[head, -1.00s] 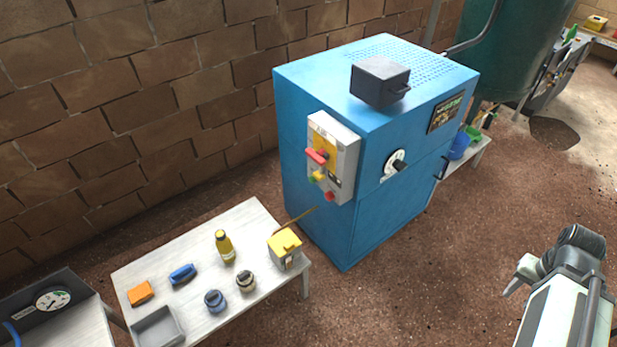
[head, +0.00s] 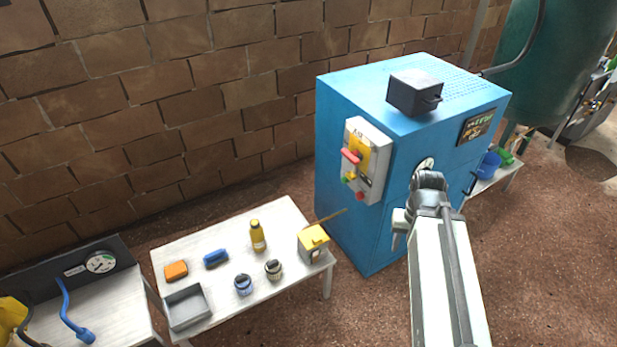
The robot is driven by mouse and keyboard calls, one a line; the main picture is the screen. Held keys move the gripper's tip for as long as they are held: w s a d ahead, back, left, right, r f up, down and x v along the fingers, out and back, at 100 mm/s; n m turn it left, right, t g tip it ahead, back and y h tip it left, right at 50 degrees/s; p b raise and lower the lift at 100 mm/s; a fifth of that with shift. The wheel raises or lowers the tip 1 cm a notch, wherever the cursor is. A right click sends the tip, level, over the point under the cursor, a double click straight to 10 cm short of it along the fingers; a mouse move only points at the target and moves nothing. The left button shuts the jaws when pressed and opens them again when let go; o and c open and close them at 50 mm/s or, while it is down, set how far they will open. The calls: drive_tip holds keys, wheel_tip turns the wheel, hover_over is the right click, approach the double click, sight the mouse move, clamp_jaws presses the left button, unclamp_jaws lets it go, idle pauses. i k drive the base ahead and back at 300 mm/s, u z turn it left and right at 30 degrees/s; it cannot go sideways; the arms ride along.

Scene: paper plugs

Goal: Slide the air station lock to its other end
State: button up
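A grey control box (head: 366,160) is fixed to the left face of the blue cabinet (head: 346,228). It carries a red handle (head: 350,156) on a yellow plate (head: 362,150), with small green, yellow and red parts below. A gauge panel (head: 75,262) with a dial and blue hose (head: 68,305) stands at the far left. I cannot make out which part is the air station lock. My gripper (head: 398,228) is in front of the cabinet's right face, to the right of and below the control box. Its fingers are small and partly hidden; no held object shows.
A white table (head: 215,240) bears an orange block, a blue brush-like item, a yellow bottle (head: 257,236), two jars, a grey tray (head: 187,306) and a yellow-topped box (head: 313,243). A black box (head: 414,92) sits on the cabinet. Brown floor is open at right.

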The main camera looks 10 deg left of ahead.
sight(351, 175)
drive_tip(key=u, duration=0.4)
drive_tip(key=i, duration=0.55)
drive_tip(key=u, duration=1.6)
drive_tip(key=i, duration=0.35)
drive_tip(key=u, duration=0.4)
